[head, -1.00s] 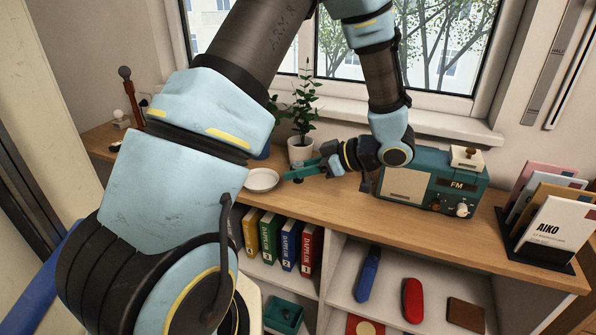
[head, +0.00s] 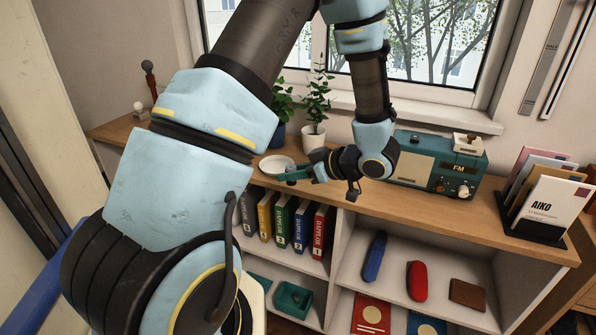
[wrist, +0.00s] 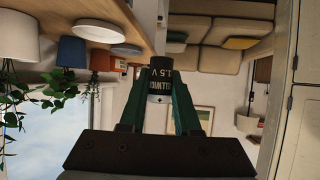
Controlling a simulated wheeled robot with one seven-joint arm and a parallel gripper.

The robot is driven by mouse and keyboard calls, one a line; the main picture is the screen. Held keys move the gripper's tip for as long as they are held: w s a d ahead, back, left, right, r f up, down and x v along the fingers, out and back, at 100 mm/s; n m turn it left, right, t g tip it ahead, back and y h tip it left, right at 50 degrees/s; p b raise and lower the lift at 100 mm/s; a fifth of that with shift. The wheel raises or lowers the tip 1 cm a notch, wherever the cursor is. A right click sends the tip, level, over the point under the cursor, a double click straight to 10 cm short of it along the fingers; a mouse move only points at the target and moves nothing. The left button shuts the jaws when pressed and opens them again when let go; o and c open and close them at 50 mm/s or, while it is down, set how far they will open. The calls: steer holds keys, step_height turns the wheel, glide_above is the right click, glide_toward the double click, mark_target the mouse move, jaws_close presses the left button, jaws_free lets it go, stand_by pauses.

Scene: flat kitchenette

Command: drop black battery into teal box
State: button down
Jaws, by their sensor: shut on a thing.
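The black battery (wrist: 160,85), marked 1.5 V, is between the teal fingers of my gripper (wrist: 158,92) in the wrist view; the fingers are shut on it. In the head view my gripper (head: 293,174) is near the front edge of the wooden top, close to the white plate. The battery is too small to make out there. The teal box (head: 292,298) stands on a lower shelf at the left of the unit, below my gripper and the binders. It looks open at the top.
The white plate (head: 277,165), a potted plant (head: 314,137) and a teal radio (head: 437,165) stand on the top. Several binders (head: 284,222) fill the shelf above the box. A blue case (head: 375,257) and a red case (head: 417,281) lie in the right compartment.

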steer(key=w+a+f+m+t+h, duration=0.4)
steer(key=w+a+f+m+h, duration=0.5)
steer(key=a+f, duration=0.3)
steer(key=shift+w+a+f+m+t+h, duration=0.15)
steer(key=shift+w+a+m+t+h, duration=0.25)
steer(key=shift+w+a+m, duration=0.6)
steer(key=shift+a, duration=0.1)
